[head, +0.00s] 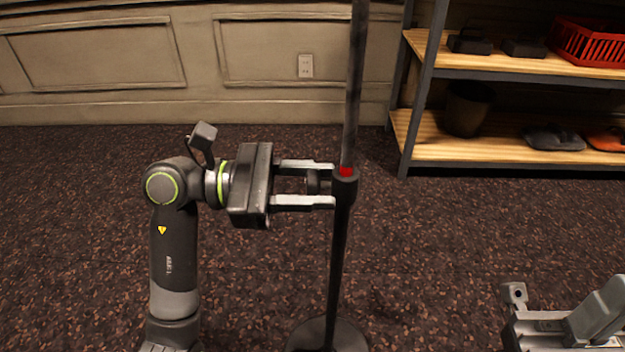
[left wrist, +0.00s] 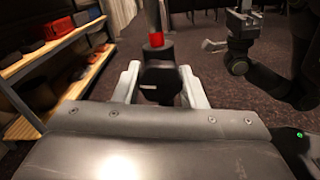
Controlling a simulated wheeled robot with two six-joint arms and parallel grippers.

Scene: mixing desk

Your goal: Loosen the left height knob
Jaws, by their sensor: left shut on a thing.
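A dark stand pole (head: 340,235) rises from a round base on the floor. Its collar (head: 345,188) has a red band just above it. The dark left height knob (head: 313,182) sticks out to the left of the collar. My left gripper (head: 328,186) comes in level from the left and is shut on the knob, one pale finger above it and one below. In the left wrist view the knob (left wrist: 160,82) sits between the two fingers, with the red band behind it. My right gripper (head: 515,296) shows only partly at the lower right; its jaw state is unclear.
A shelf (head: 470,68) with wooden boards stands at the back right, holding a red basket (head: 590,42), a dark bin (head: 467,108) and other items. A panelled wall (head: 100,60) runs behind. The speckled floor around the stand is clear.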

